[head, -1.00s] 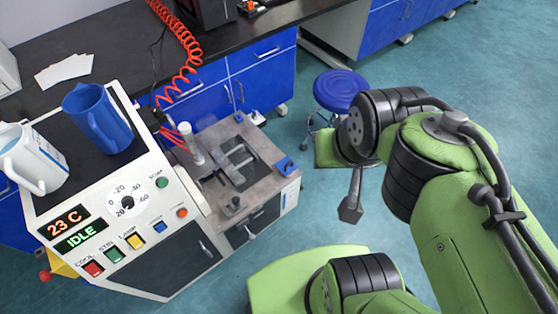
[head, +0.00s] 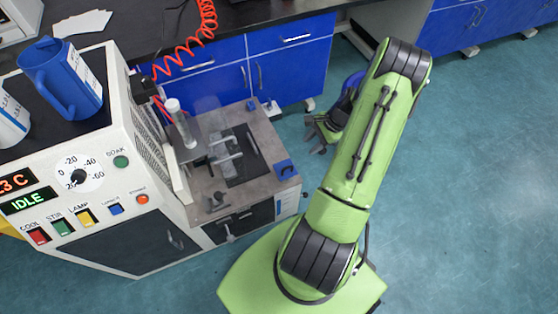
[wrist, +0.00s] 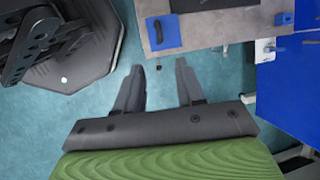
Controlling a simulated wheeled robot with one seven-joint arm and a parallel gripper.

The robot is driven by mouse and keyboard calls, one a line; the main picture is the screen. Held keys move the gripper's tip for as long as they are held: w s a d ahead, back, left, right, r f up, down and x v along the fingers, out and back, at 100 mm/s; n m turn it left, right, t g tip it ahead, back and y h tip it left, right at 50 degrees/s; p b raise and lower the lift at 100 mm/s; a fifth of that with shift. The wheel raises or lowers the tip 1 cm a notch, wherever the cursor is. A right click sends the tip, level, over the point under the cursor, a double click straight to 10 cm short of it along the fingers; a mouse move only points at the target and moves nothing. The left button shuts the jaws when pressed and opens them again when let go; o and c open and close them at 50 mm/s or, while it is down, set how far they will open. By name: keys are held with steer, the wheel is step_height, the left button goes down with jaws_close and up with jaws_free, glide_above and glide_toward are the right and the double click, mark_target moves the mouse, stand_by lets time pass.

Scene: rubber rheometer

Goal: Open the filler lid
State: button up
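The white-and-grey machine (head: 150,225) fills the left of the head view, its display reading IDLE. Its lower stone-coloured deck (head: 216,190) carries a dark rectangular panel (head: 250,172) with grey bar-like handles (head: 226,158), and an upright white-capped cylinder (head: 181,124) behind it. I cannot tell for sure which of these parts is the filler lid. My gripper (head: 318,134) is right of the deck, beyond its edge, partly behind my arm. In the wrist view my gripper (wrist: 160,84) has its two fingers apart with nothing between them, pointing toward the deck edge.
A blue block (head: 286,169) sits at the deck's right corner; it also shows in the wrist view (wrist: 164,33). Blue cabinets (head: 290,65) and a red coiled hose (head: 180,62) lie behind. The floor at right is clear.

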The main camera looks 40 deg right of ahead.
mark_target(288, 167)
steer(key=b+x, duration=0.4)
steer(key=x, duration=1.1)
steer(key=shift+a+f+b, duration=0.2)
steer(key=shift+f+b, duration=0.05)
steer(key=shift+b, duration=0.1)
steer(key=shift+c, duration=0.5)
jaws_close()
